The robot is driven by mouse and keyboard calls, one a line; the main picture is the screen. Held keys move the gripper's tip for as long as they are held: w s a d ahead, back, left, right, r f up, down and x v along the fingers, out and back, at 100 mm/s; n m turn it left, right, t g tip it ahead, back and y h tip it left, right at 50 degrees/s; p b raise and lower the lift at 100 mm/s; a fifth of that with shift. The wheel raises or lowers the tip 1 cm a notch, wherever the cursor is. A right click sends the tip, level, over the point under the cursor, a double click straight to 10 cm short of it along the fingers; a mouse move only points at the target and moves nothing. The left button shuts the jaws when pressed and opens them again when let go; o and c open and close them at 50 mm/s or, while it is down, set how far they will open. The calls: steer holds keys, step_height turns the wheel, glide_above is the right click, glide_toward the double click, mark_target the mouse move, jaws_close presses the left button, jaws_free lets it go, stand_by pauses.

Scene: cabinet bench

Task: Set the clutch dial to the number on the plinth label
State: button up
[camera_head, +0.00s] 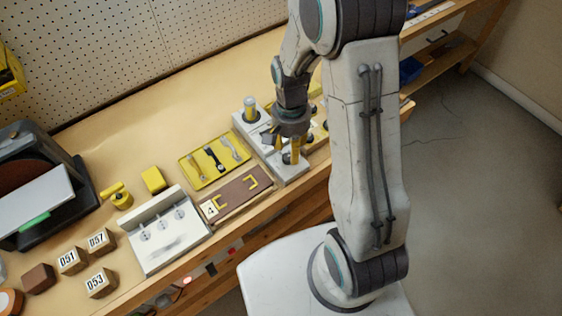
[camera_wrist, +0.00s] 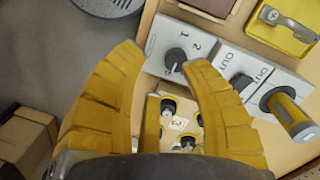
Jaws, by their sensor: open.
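A grey panel (camera_head: 254,136) lies along the bench, and its dark dial (camera_wrist: 175,60) shows in the wrist view with the numbers 1 and 2 beside it. Other numbers, if any, are hidden by my fingers. My gripper (camera_wrist: 163,60) is open, its yellow fingertips on either side of the dial. I cannot tell whether they touch it. In the head view my gripper (camera_head: 288,152) is over the panel's near end. A label reading 3 (camera_wrist: 178,122) lies between my fingers, among several black and yellow pieces. A brown board (camera_head: 236,196) carries a label reading 4 (camera_head: 211,208).
The panel also bears another dark knob (camera_wrist: 240,82) by OUT lettering and a yellow-handled cylinder (camera_wrist: 290,113). A yellow tray (camera_head: 200,175) with tools, a white hook stand (camera_head: 165,243) and numbered blocks (camera_head: 98,241) stand to the left.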

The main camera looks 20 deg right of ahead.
mark_target(288, 157)
steer(key=shift+w+m+t, duration=0.4)
steer(key=shift+w+m, duration=0.35)
steer(key=shift+m, duration=0.35)
steer(key=shift+w+m, duration=0.35)
steer(key=shift+m, duration=0.65)
steer(key=shift+s+f, duration=0.1)
steer(key=shift+f, duration=3.6)
steer(key=shift+o, duration=0.3)
jaws_close()
